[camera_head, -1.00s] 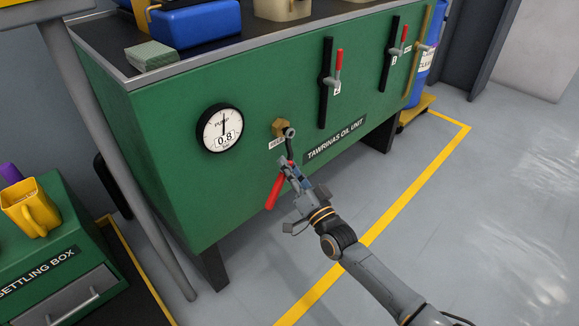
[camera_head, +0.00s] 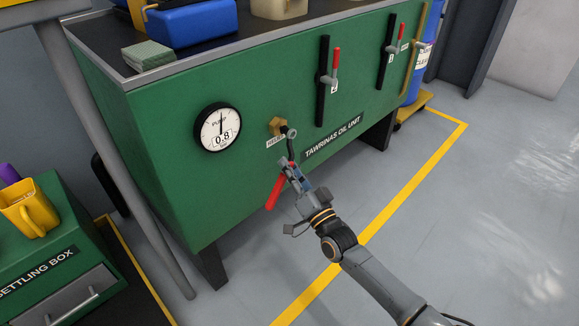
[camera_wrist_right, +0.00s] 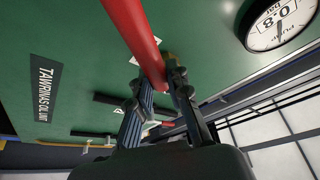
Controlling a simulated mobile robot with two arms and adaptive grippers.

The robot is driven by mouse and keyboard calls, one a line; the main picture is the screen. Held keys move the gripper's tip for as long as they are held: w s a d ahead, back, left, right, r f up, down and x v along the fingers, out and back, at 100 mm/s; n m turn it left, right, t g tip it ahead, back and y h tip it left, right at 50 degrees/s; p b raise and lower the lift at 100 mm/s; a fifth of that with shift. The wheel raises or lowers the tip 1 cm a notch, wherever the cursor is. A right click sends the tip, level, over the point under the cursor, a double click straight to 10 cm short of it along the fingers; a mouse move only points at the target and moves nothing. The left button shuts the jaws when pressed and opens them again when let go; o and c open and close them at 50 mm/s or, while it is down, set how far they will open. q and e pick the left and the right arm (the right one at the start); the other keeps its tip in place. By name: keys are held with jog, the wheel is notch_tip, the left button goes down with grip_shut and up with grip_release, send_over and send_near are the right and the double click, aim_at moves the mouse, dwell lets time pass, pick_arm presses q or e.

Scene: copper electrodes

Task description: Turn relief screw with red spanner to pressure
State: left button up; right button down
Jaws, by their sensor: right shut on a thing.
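The red spanner (camera_head: 274,192) is held by my right gripper (camera_head: 292,173) in front of the green oil unit. Its red handle hangs down to the left, and its grey head reaches up to the brass relief screw (camera_head: 278,126). The head looks at or just in front of the screw; I cannot tell how it is seated. In the right wrist view the red handle (camera_wrist_right: 136,35) passes between the fingers of my right gripper (camera_wrist_right: 155,90). The round pressure gauge (camera_head: 218,128) left of the screw reads 0.8; it also shows in the wrist view (camera_wrist_right: 280,22). My left gripper is out of view.
The unit's front (camera_head: 170,170) carries two red-handled levers (camera_head: 334,68) (camera_head: 397,45) on the right. A green settling box (camera_head: 40,255) with a yellow jug (camera_head: 30,208) stands at the lower left. Grey floor (camera_head: 450,230) is clear on the right.

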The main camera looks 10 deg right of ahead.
jog(key=s+d+p, duration=0.2)
jog(key=shift+s+r, duration=0.15)
jog(key=shift+s, duration=0.25)
jog(key=shift+s+d, duration=0.4)
jog(key=shift+s, duration=0.3)
dwell(1.4)
